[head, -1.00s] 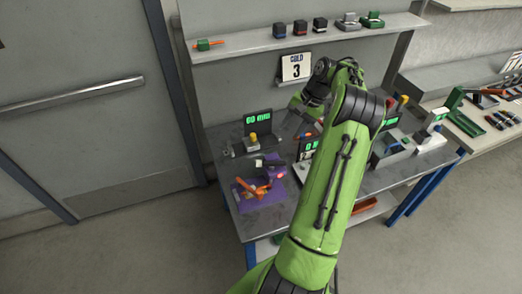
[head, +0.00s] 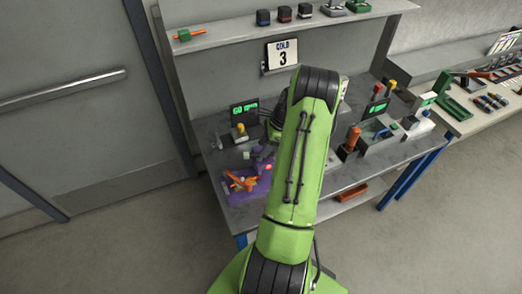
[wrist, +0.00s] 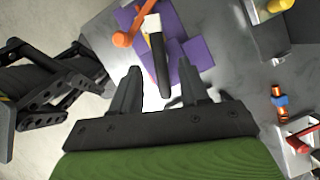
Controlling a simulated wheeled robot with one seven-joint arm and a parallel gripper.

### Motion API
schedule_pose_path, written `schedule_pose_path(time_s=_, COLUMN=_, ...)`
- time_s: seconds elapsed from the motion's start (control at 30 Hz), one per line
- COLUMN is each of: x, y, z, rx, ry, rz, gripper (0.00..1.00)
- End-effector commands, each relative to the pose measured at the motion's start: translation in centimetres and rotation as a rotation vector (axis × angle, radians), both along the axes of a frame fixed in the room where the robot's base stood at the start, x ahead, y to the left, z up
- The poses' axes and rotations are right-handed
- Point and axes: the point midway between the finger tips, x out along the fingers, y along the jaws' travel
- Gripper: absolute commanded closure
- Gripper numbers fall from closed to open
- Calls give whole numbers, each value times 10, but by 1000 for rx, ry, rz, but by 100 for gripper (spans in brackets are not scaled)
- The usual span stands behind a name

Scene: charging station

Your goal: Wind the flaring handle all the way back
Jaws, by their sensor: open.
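The flaring tool is purple (head: 262,186) and sits at the front left of the grey table. Its orange handle (head: 240,182) lies on the left side. In the wrist view, the purple base (wrist: 200,50) is ahead of my fingers, with the orange handle (wrist: 122,40) to the upper left. A black rod with a white end (wrist: 158,60) lies across the base, in line with the gap between my fingers. My gripper (wrist: 158,84) is open, with nothing seen held.
A small display with a yellow-topped block (head: 239,131) stands behind the tool. An orange and blue piece (wrist: 280,100) lies right in the wrist view. A shelf (head: 235,38) runs above.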

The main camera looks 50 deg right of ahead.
Motion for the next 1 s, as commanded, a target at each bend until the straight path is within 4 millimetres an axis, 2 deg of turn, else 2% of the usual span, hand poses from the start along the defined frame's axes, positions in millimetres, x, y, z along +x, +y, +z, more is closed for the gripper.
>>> schedule_pose_path(time_s=0.1, x=6, y=6, z=-18, rx=2, ry=2, rz=1, gripper=55)
schedule_pose_path(time_s=0.2, x=9, y=8, z=-26, rx=1, ry=1, rz=2, gripper=55)
schedule_pose_path(time_s=0.47, x=9, y=8, z=-29, rx=0, ry=0, rz=1, gripper=55)
schedule_pose_path(time_s=0.77, x=9, y=8, z=-28, rx=0, ry=0, rz=1, gripper=100)
schedule_pose_path(time_s=1.0, x=10, y=8, z=-28, rx=0, ry=0, rz=8, gripper=100)
